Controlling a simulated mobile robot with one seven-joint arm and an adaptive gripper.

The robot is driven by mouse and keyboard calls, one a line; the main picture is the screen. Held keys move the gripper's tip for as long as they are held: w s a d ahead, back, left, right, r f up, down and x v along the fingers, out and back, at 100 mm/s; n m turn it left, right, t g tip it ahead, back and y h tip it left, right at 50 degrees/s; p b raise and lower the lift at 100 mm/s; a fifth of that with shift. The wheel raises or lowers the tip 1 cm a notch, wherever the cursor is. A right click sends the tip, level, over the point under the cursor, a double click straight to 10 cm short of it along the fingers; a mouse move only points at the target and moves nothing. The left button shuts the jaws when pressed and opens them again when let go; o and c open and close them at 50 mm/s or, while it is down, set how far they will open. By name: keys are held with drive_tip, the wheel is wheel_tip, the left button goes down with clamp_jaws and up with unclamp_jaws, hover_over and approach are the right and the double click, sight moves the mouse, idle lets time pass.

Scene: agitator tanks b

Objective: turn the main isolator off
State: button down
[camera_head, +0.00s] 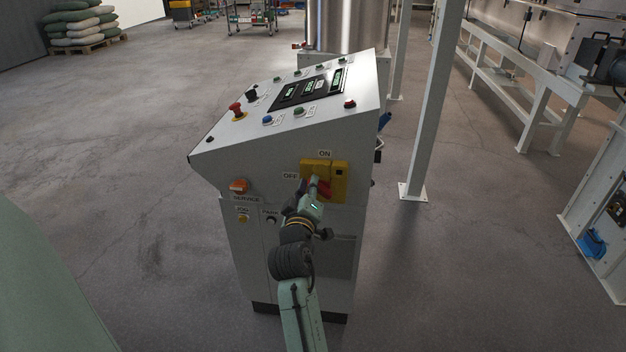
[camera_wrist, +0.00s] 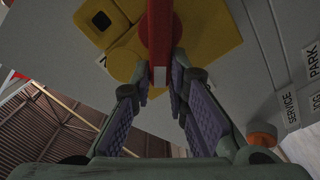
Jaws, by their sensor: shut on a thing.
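The main isolator is a yellow plate (camera_head: 341,188) on the front of the grey control cabinet, with an ON label (camera_head: 325,154) above and an OFF label (camera_head: 290,176) at its left. Its red handle (camera_head: 323,187) is partly hidden by my gripper (camera_head: 315,188) in the head view. In the wrist view, the red handle (camera_wrist: 158,28) crosses the yellow plate (camera_wrist: 205,28) and reaches down between my fingers. My gripper (camera_wrist: 160,92) is shut on the handle's end. The handle's exact angle is hard to tell in the head view.
An orange SERVICE switch (camera_head: 239,186) and small JOG and PARK controls sit left of the isolator. A red emergency button (camera_head: 236,109) and a display panel (camera_head: 311,88) are on the sloped top. A white post (camera_head: 432,100) stands right of the cabinet; floor between is clear.

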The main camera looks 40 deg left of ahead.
drive_tip(key=shift+s+a+f+n+p, duration=0.1)
drive_tip(key=shift+f+n+p, duration=0.4)
drive_tip(key=shift+n, duration=0.75)
drive_tip(key=shift+s+a+f+n+p, duration=0.1)
drive_tip(key=shift+f+n+p, duration=0.1)
drive_tip(key=shift+n+p, duration=0.8)
drive_tip(key=shift+a+f+n+p, duration=0.1)
drive_tip(key=shift+f+n+p, duration=0.25)
drive_tip(key=shift+n, duration=1.1)
drive_tip(key=c, duration=1.6)
unclamp_jaws()
drive_tip(key=shift+o, duration=0.2)
drive_tip(key=v, duration=1.2)
drive_tip(key=shift+a, duration=0.1)
